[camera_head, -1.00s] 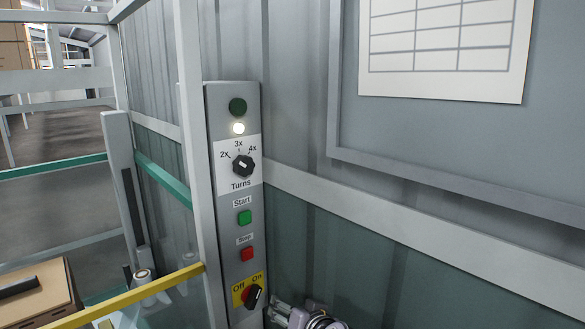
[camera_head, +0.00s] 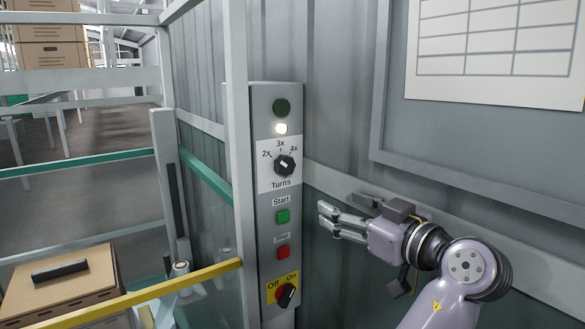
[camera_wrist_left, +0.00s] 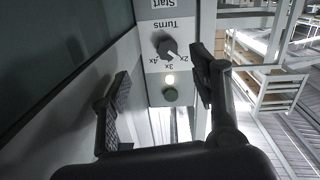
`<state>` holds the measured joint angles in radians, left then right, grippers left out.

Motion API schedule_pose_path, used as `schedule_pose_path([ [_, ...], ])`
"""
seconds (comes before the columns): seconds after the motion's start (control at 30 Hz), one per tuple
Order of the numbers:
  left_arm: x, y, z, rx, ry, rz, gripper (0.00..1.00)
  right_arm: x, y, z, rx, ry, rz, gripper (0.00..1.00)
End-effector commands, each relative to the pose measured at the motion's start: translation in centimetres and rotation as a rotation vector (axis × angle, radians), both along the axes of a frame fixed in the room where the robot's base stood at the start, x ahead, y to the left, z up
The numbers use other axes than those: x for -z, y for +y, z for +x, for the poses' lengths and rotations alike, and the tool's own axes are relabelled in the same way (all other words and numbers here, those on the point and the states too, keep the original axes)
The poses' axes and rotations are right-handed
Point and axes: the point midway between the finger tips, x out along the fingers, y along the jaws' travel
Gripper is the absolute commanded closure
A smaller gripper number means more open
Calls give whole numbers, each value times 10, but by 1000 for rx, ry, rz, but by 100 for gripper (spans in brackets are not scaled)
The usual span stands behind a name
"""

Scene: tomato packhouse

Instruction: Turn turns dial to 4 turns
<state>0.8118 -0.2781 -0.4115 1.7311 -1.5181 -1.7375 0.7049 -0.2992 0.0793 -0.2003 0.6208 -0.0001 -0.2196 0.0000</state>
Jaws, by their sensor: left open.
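The black turns dial (camera_head: 284,165) sits on a white plate marked 2x, 3x and 4x, in the upper half of the narrow grey control panel (camera_head: 262,215). Its white mark appears to point toward 2x. In the left wrist view the dial (camera_wrist_left: 167,46) appears upside down, beyond and between the fingers, with its mark toward 2x. My left gripper (camera_head: 327,220) is open and empty, to the right of the panel and lower than the dial, apart from it. In the left wrist view its two fingers (camera_wrist_left: 162,85) are spread wide. My right gripper is not in view.
The panel also bears a dark green lamp (camera_head: 281,107), a lit white lamp (camera_head: 282,128), a green start button (camera_head: 282,217), a red stop button (camera_head: 283,252) and an Off/On switch (camera_head: 286,295) turned toward On. A grey post (camera_head: 240,180) stands close left. A yellow rail (camera_head: 150,298) crosses lower left.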

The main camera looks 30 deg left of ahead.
Motion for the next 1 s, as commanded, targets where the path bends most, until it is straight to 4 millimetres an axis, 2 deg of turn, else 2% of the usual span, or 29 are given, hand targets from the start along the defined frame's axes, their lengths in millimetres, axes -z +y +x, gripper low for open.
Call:
schedule_pose_path([
  [0.03, -14, -3, -3, -15, -34, 9, 44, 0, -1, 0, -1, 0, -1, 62],
  [0.13, -28, -6, -7, -38, -74, 19, 44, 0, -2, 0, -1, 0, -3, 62],
  [0.27, -32, 0, -6, -46, -84, 22, 44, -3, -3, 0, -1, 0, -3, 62],
  [0.37, -33, 13, -1, -47, -81, 22, 44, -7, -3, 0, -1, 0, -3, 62],
  [0.8, -34, 101, 35, -47, -79, 22, 44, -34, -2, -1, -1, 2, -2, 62],
  [1.0, -33, 134, 49, -46, -81, 23, 44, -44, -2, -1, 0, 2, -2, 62],
])
